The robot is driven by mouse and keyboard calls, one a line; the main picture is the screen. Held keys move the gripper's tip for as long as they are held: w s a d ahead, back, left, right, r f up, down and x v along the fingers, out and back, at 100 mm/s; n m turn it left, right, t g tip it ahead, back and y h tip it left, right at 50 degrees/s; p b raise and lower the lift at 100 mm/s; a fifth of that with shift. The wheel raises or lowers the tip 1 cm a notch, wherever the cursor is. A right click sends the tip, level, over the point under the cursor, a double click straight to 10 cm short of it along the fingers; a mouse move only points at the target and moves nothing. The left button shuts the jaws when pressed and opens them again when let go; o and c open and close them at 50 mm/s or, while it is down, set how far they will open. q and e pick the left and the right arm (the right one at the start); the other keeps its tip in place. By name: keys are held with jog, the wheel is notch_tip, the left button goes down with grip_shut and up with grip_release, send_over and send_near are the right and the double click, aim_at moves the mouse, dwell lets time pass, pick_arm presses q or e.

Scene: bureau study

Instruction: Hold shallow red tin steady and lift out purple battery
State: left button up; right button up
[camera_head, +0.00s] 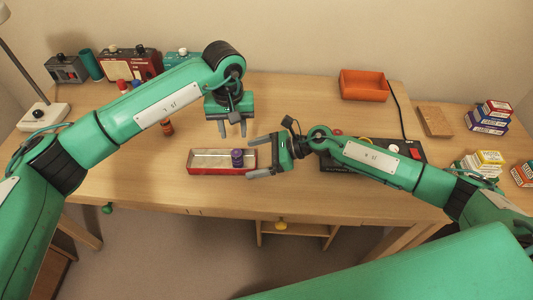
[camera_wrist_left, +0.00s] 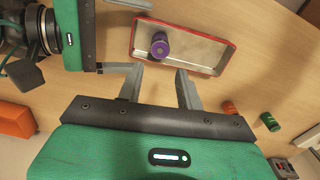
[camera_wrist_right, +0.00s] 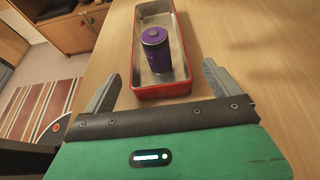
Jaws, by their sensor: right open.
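The shallow red tin (camera_head: 208,172) lies on the desk with its pale inside facing up. The purple battery (camera_head: 237,158) stands upright in it, near its right end; it also shows in the left wrist view (camera_wrist_left: 159,46) and the right wrist view (camera_wrist_right: 154,52). My left gripper (camera_head: 232,131) is open and empty, pointing down above and behind the tin's right part. My right gripper (camera_head: 256,159) is open at the tin's right end, its fingers apart on either side of that end. In the right wrist view, the tin's near end wall (camera_wrist_right: 163,92) lies just ahead between the fingers.
A small orange-brown cylinder (camera_head: 167,128) stands behind the tin. An orange tray (camera_head: 364,86) is at the back right. A black panel (camera_head: 340,165) lies under my right arm. Radios (camera_head: 130,64) stand at the back left. The desk left of the tin is clear.

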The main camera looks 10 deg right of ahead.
aim_at(236, 152)
jog(key=shift+a, duration=0.1)
jog(key=c, duration=1.1)
pick_arm(q)
jog(key=o, duration=0.4)
jog(key=n, duration=0.5)
jog(key=shift+f+n, duration=0.15)
jog(key=shift+n, duration=0.15)
notch_tip(236, 152, down, 12)
